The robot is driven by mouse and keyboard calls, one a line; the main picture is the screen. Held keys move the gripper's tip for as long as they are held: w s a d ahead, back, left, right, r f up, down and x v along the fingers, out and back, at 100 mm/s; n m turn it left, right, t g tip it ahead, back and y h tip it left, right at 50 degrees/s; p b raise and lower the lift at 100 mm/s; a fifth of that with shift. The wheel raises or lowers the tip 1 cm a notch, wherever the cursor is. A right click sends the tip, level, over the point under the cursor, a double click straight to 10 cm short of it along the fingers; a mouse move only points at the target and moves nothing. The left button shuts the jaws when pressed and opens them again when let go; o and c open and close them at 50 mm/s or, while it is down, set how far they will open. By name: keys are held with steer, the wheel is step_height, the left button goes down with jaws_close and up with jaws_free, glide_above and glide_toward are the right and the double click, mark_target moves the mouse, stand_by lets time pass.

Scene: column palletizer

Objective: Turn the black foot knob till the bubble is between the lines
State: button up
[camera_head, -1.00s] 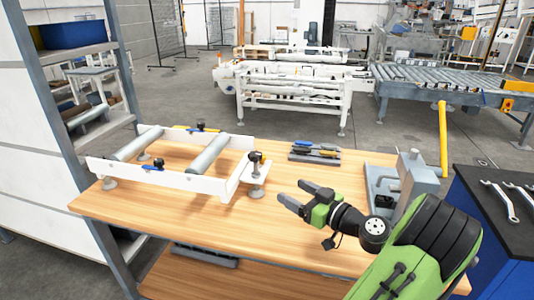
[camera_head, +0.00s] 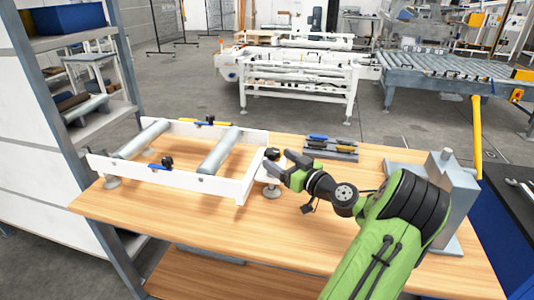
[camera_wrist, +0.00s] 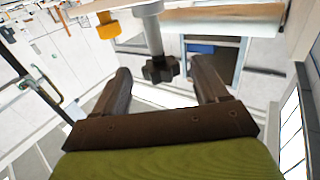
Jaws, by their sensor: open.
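The black foot knob (camera_head: 272,153) tops a levelling foot at the right end of the white roller frame (camera_head: 190,183). In the wrist view the star-shaped black knob (camera_wrist: 160,69) sits between the open fingertips, with a gap on each side. My gripper (camera_head: 279,162) is open beside the foot, and in the wrist view my gripper (camera_wrist: 164,78) shows both dark fingers apart. A blue piece (camera_head: 160,164) with a black top is on the front rail, and a yellow one (camera_head: 205,122) on the back rail. I cannot make out a bubble or lines.
The frame stands on a wooden table (camera_head: 215,232). A tray of tools (camera_head: 330,147) lies behind my gripper, and a grey metal fixture (camera_head: 452,190) stands at the right. A shelf rack (camera_head: 60,130) is at the left. The front of the table is clear.

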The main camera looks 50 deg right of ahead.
mark_target(267, 153)
steer(key=w, duration=0.3)
steer(key=w+d, duration=0.1)
steer(key=w, duration=0.2)
steer(key=shift+s, duration=0.1)
steer(key=c, duration=1)
steer(key=shift+o, duration=0.2)
steer(key=shift+f+n+y+b, duration=0.1)
steer(key=shift+n+y+b, duration=0.5)
steer(key=shift+y, duration=0.3)
steer(key=shift+a+n+y, duration=0.1)
steer(key=shift+n+y, duration=0.5)
steer(key=shift+y, duration=0.4)
steer(key=o, duration=1)
steer(key=shift+c, duration=0.2)
steer(key=shift+s, duration=0.1)
